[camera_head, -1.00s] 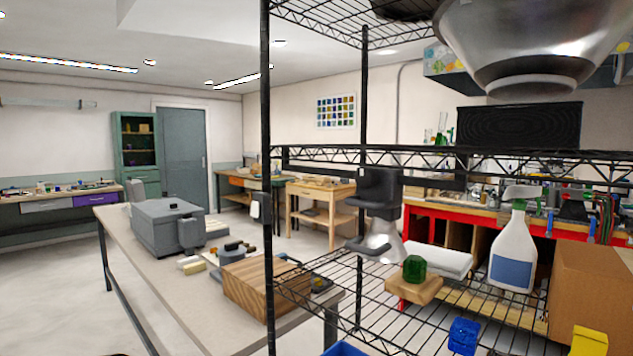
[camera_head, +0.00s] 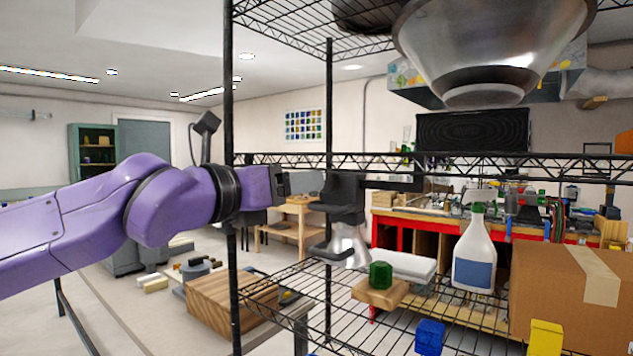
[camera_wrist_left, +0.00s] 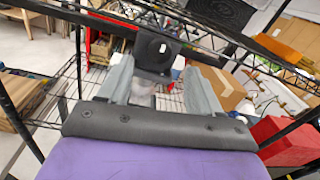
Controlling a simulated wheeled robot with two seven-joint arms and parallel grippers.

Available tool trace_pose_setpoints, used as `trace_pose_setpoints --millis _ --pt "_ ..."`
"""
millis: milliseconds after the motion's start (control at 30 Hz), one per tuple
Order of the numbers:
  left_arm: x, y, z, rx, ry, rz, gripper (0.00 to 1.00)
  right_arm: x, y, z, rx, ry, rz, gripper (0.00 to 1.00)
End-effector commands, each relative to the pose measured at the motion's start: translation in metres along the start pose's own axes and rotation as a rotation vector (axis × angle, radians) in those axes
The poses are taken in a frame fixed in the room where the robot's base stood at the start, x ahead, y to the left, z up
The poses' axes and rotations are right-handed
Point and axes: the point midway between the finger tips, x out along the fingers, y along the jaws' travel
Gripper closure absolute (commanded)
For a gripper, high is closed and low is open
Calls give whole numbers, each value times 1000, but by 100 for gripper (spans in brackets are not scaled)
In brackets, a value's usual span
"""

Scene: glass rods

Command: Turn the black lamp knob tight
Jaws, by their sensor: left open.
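The black lamp clamp (camera_head: 343,192) hangs at the shelf's rail in the head view, with a silver cone-shaped shade (camera_head: 349,246) below it. In the left wrist view the black lamp part (camera_wrist_left: 155,52) stands ahead, with a round black knob (camera_wrist_left: 163,48) on its face. My left gripper (camera_head: 304,183) comes in from the left, just left of the clamp. In the wrist view its two grey fingers (camera_wrist_left: 160,80) are apart, with the black part showing beyond and between them. Contact with the knob cannot be made out. My right gripper is not in view.
A black wire shelf post (camera_head: 328,120) and rail (camera_head: 450,163) stand close around the clamp. On the lower shelf are a green glass piece on a wooden block (camera_head: 378,296), a spray bottle (camera_head: 474,252), a cardboard box (camera_head: 560,300) and blue and yellow blocks. A large silver shade (camera_head: 490,50) hangs above.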

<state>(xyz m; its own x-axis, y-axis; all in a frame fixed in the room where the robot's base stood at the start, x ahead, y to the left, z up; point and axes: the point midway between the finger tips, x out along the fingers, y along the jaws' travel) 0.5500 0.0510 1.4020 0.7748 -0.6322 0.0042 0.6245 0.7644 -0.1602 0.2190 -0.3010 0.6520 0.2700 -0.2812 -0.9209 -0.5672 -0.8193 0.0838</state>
Motion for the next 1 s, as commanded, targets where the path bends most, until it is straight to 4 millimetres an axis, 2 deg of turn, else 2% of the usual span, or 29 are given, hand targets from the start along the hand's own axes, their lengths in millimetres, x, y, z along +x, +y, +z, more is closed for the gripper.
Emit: trace_pose_setpoints --millis 100,233,400,600,633,700,800,1000 --pt "28 -1 2 3 4 0 36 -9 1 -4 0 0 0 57" --pt "49 0 0 3 4 1 36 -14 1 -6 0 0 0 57" --pt "60 0 -1 3 2 1 36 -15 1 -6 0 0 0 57" --pt "60 0 -2 3 2 1 36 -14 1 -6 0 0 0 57" --pt "60 0 -2 3 2 1 42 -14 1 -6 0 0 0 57" --pt "60 0 -2 3 2 1 65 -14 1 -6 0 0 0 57" --pt "60 0 -2 3 2 1 92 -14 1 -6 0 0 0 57" --pt "60 0 -1 10 3 1 92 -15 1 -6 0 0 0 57"
